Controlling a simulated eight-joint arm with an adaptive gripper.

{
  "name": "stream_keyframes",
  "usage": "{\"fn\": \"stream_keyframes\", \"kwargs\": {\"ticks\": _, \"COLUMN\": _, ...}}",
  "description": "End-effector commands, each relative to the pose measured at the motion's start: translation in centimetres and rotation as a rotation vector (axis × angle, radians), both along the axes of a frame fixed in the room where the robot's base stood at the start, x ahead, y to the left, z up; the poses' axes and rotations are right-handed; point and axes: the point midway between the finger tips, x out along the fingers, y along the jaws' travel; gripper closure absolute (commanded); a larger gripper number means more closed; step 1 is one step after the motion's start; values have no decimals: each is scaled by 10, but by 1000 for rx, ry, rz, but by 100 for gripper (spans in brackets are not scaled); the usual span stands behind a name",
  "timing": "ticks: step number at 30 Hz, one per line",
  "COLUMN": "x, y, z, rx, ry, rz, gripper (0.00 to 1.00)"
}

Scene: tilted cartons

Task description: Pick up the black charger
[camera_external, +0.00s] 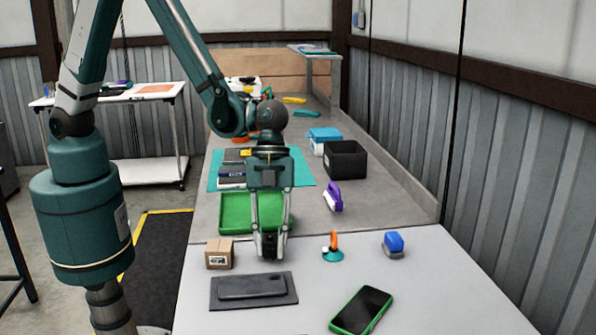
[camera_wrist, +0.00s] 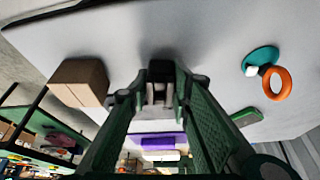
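A small black block with pale prong-like parts, which looks like the black charger (camera_wrist: 160,72), sits between my fingertips in the wrist view. In the external view the charger (camera_external: 268,245) is a dark shape low between the fingers, partly hidden by them. My gripper (camera_external: 270,248) points down over the near end of the counter, just right of a small cardboard box. In the wrist view my gripper (camera_wrist: 163,90) has both fingertips against the sides of the block, so it appears shut on it. I cannot tell whether the charger touches the tabletop.
The cardboard box (camera_external: 219,254) is close on the left. A teal and orange hook (camera_external: 333,250) and a blue item (camera_external: 394,244) stand right. A dark mat (camera_external: 225,302) with a flat dark device and a green-edged phone (camera_external: 362,310) lie nearer. A green tray (camera_external: 228,222) is behind.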

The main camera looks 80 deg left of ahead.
Motion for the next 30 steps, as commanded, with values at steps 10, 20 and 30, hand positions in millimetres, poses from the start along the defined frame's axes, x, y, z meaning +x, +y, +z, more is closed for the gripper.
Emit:
{"fn": "stream_keyframes", "kwargs": {"ticks": 10, "x": 0, "y": 0, "z": 0, "rx": 0, "ry": 0, "rz": 0, "gripper": 93}}
{"fn": "stream_keyframes", "kwargs": {"ticks": 20, "x": 0, "y": 0, "z": 9, "rx": 0, "ry": 0, "rz": 0, "gripper": 93}}
{"fn": "stream_keyframes", "kwargs": {"ticks": 30, "x": 0, "y": 0, "z": 43, "rx": 0, "ry": 0, "rz": 0, "gripper": 93}}
